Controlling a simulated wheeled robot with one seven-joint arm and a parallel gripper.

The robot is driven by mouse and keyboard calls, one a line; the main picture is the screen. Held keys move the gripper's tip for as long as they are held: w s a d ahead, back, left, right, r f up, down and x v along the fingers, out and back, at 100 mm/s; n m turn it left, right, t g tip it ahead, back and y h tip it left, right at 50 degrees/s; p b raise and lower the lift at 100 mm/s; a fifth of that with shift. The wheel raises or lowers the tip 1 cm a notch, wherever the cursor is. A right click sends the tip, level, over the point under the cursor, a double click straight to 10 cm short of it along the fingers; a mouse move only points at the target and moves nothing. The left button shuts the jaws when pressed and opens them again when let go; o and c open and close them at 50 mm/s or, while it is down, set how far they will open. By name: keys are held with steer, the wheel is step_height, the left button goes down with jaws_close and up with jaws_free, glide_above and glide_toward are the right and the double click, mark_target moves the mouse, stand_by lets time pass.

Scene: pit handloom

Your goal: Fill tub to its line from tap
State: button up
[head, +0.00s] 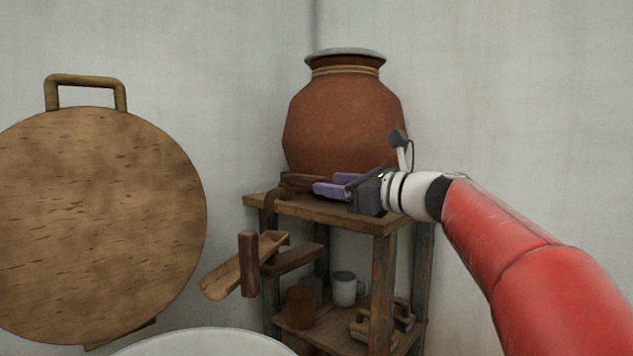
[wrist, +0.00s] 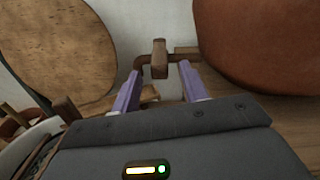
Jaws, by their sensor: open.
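A large brown clay pot (head: 345,120) with a grey rim stands on the wooden stand. A dark brown wooden tap (head: 300,181) comes out low on its left side and bends down. My gripper (head: 326,185) is open at the pot's front, its purple fingers pointing left towards the tap. In the wrist view the tap's upright handle (wrist: 159,56) shows just beyond and between the fingertips of my gripper (wrist: 157,78), and no contact is visible. A pale round rim, apparently the tub (head: 205,342), is cut off at the bottom; its inside and line are hidden.
The wooden stand (head: 340,212) has a lower shelf with a white mug (head: 344,288), a brown cup (head: 301,306) and wooden pieces. A wooden trough (head: 243,267) juts left below the tap. A round wooden board (head: 95,220) with a handle is at left.

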mark_target(304, 180)
steer(key=x, duration=0.5)
steer(key=shift+w+a, duration=0.1)
steer(key=shift+a, duration=0.15)
jaws_close()
